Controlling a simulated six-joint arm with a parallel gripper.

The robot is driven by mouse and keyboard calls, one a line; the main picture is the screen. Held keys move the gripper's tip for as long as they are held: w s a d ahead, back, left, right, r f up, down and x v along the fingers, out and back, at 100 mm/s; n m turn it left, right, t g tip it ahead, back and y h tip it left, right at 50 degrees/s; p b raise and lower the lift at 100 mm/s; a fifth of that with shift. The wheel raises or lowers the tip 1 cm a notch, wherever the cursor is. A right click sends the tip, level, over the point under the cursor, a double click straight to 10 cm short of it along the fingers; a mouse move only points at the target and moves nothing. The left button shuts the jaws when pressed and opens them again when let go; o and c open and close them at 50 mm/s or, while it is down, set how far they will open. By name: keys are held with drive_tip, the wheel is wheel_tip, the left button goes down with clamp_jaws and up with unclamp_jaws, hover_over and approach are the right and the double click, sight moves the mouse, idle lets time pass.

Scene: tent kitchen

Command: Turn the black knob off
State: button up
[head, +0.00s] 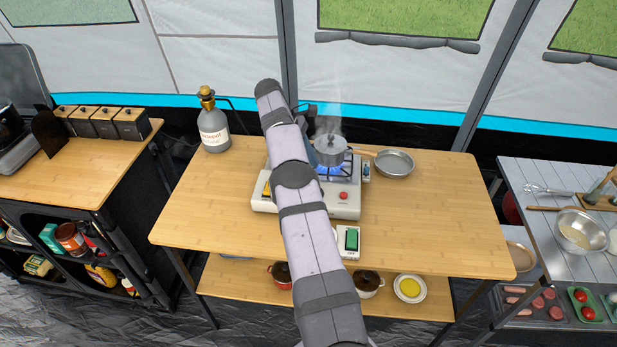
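A grey camping stove (345,208) stands on the middle wooden table, with a blue flame (328,171) lit under a steaming metal pot (331,150). A red knob (343,196) shows on the stove's front right. I cannot make out a black knob; my arm crosses the stove and hides its middle and part of its left side. My arm reaches up past the pot and bends there. A dark wrist part shows just left of the pot. My gripper's fingers cannot be made out, nor whether they touch anything.
A gas bottle (214,130) stands left of the stove. A frying pan (394,163) lies right of the pot. A small device with a green face (351,240) sits before the stove. The table's right side (440,210) is clear. Pots and a plate (410,288) stand on the lower shelf.

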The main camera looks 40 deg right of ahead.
drive_tip(key=shift+r+p, duration=0.9)
drive_tip(key=shift+r, duration=0.6)
